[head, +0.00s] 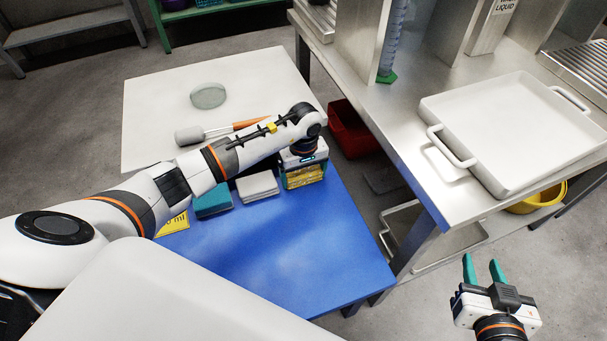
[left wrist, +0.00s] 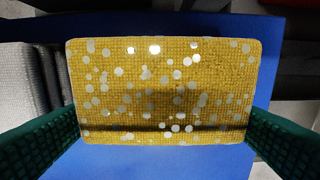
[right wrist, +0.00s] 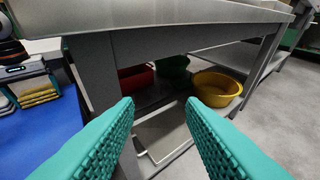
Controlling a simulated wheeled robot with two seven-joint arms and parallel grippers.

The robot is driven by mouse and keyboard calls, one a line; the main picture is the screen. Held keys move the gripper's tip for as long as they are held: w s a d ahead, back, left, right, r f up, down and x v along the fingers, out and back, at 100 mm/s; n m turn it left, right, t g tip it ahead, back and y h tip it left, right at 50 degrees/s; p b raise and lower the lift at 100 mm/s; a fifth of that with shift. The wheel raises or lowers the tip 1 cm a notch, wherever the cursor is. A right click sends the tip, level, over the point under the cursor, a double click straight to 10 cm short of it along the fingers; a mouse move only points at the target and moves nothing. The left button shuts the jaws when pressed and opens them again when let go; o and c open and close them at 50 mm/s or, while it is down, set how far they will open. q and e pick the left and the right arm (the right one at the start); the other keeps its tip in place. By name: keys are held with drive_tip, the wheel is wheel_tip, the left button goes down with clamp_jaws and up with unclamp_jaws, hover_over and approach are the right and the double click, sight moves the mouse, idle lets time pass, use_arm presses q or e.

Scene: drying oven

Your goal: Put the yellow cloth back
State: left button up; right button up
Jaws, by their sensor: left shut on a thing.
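The yellow cloth (head: 303,177) is at the right side of the blue table area, to the right of a white-grey cloth stack (head: 257,187) and a teal cloth stack (head: 213,201). My left gripper (head: 304,181) points down and is shut on it. The left wrist view shows the spotted yellow cloth (left wrist: 165,90) between both green fingers. In the right wrist view several yellow layers (right wrist: 38,96) show between the left fingers. I cannot tell whether the cloth touches the blue surface. My right gripper (head: 484,272) is open and empty, away from the table over the floor.
A steel bench (head: 400,130) with a white tray (head: 510,130) stands right. The blue front area (head: 260,260) is clear.

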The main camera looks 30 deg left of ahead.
sight(303, 174)
use_arm(q)
drive_tip(key=shift+f, duration=0.1)
drive_tip(key=o, duration=0.6)
use_arm(e)
drive_tip(key=shift+w+a+r+t, duration=0.1)
drive_tip(key=shift+w+r+t, duration=0.1)
drive_tip(key=shift+r+t, duration=0.15)
use_arm(q)
drive_tip(key=shift+r+p, duration=1.5)
drive_tip(key=shift+r, duration=4.65)
use_arm(e)
drive_tip(key=s+d+f+g+h, duration=0.2)
drive_tip(key=s+d+f+g, duration=0.2)
drive_tip(key=s+f+g, duration=0.4)
drive_tip(key=shift+s+m, duration=0.3)
drive_tip(key=shift+s, duration=0.8)
drive_tip(key=shift+g, duration=0.25)
